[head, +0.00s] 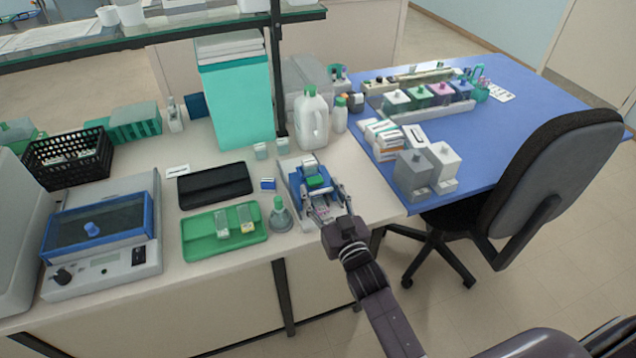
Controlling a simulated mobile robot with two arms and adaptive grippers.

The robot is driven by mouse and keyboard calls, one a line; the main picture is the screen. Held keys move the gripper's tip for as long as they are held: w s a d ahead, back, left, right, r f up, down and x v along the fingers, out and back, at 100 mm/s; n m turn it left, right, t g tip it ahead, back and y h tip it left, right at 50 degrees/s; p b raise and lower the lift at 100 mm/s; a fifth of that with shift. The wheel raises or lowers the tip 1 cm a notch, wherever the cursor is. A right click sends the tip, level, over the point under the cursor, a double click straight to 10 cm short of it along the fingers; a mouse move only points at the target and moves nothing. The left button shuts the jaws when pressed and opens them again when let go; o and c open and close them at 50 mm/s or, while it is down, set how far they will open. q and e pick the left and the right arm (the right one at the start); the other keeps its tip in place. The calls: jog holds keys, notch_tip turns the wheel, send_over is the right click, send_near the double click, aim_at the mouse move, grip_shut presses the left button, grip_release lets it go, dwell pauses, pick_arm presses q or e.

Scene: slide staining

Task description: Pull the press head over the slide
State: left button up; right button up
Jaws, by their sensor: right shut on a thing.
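The press (293,184), a small blue and grey device with rails, stands near the front right corner of the beige bench. A green and blue block (315,180) sits on top of it toward the back. My right gripper (325,212) reaches in from the front and is shut at the front end of the press, on what looks like the press head. The fingers and wrist hide most of that part. I cannot make out the slide clearly at this size. My left gripper is not in view.
A green tray (196,240) with two small boxes, a grey-green conical flask (280,214) and a black tray (215,186) lie left of the press. A white jug (311,120) stands behind it. A blue table (540,108) and black chair (550,165) are to the right.

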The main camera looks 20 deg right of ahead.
jog(key=shift+s+d+f, duration=0.1)
jog(key=shift+s, duration=0.1)
jog(key=o, duration=1.4)
jog(key=shift+s+d, duration=0.1)
jog(key=shift+s, duration=0.05)
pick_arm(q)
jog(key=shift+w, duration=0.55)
pick_arm(e)
jog(key=s, duration=1.2)
jog(key=shift+d, duration=0.2)
